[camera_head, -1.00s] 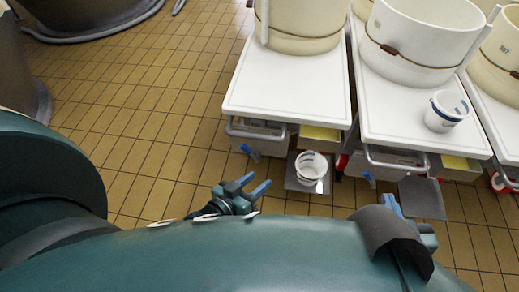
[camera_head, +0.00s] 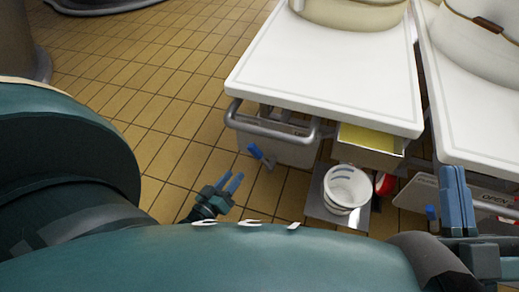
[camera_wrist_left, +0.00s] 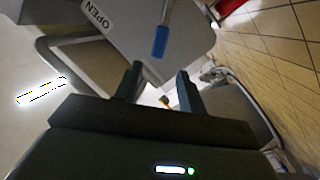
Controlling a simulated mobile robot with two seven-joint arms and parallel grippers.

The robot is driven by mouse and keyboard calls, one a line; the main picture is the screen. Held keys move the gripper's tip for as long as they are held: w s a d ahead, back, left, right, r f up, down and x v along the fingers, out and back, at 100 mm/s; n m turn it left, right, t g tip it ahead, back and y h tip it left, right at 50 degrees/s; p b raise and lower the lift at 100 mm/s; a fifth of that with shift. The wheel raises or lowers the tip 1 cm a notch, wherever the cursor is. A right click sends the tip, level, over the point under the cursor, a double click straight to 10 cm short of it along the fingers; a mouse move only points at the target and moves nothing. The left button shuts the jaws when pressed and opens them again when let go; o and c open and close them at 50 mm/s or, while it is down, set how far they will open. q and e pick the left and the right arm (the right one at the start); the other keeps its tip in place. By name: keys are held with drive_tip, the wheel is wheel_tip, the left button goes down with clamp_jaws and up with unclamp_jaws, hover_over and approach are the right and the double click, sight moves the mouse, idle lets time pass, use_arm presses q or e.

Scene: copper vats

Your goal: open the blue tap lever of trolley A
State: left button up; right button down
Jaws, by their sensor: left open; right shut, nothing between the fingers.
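A blue tap lever (camera_head: 255,151) sticks out from the front of the nearer white-topped trolley (camera_head: 300,70), below its grey handle bar. No letter A is readable. My left gripper (camera_head: 233,181) is open and empty, just below and left of this lever and apart from it. In the left wrist view the blue lever (camera_wrist_left: 160,42) on its metal stem lies just beyond my open fingertips (camera_wrist_left: 157,76), roughly between their lines. My right gripper (camera_head: 456,202) is shut and empty at the right.
A white bucket (camera_head: 346,187) stands on a grey plate (camera_head: 318,206) right of the lever. A second trolley (camera_head: 475,110) stands close on the right, with another blue lever (camera_head: 431,212) near my right gripper. Tiled floor (camera_head: 170,110) is clear to the left.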

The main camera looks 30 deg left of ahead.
use_arm(q)
drive_tip(key=w+b, duration=0.4)
drive_tip(key=w, duration=0.7)
drive_tip(key=shift+w, duration=0.8)
use_arm(e)
drive_tip(key=shift+s+d+r+n+y, duration=0.15)
drive_tip(key=shift+s+r+n+y, duration=0.05)
drive_tip(key=shift+r+n+y, duration=1.3)
drive_tip(key=shift+s+d+r+n+y, duration=0.1)
drive_tip(key=shift+s+r+n+y, duration=0.1)
drive_tip(key=shift+r+n+y, duration=1.2)
use_arm(q)
drive_tip(key=shift+c, duration=0.6)
use_arm(e)
drive_tip(key=shift+f+y, duration=0.25)
drive_tip(key=shift+y, duration=0.05)
use_arm(q)
clamp_jaws()
